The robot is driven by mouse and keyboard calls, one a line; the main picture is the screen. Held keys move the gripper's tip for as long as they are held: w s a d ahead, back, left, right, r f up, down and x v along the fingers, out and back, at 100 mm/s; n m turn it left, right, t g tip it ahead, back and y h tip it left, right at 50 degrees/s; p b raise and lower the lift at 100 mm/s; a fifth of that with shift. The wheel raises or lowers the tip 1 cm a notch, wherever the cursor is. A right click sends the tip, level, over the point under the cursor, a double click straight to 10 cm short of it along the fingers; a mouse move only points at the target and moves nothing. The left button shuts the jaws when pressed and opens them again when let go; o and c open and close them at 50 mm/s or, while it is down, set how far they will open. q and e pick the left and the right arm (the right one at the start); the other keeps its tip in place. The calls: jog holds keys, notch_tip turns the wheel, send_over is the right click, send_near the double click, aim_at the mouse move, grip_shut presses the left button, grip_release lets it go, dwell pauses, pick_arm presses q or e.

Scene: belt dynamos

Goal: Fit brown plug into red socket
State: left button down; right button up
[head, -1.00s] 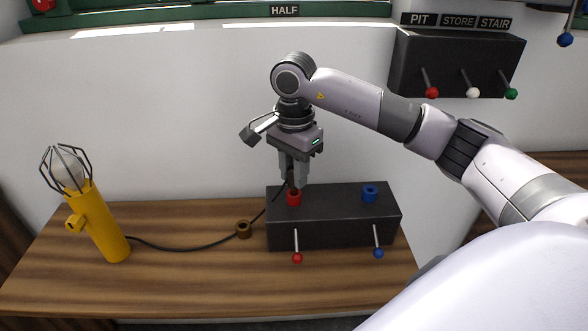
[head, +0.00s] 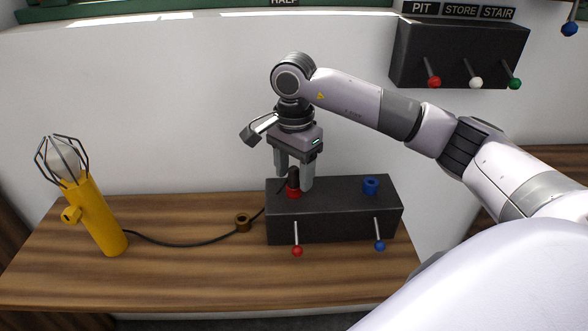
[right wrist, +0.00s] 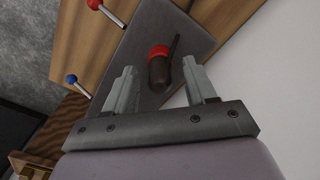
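The brown plug (head: 293,178) stands upright in the red socket (head: 293,193) on top of the dark box. In the right wrist view the plug (right wrist: 159,70) has its end at the red ring of the socket (right wrist: 158,51), with a cable beside it. My right gripper (head: 293,180) points down over the socket. Its fingers are spread, one on each side of the plug, with a gap on both sides in the wrist view. My left gripper is not in view.
The dark box (head: 340,225) also bears a blue socket (head: 370,186), a red-tipped lever (head: 297,250) and a blue-tipped lever (head: 379,245). A yellow lamp (head: 97,215) stands left on the wooden table (head: 150,285).

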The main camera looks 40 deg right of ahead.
aim_at(294, 167)
jog(key=shift+r, duration=3.6)
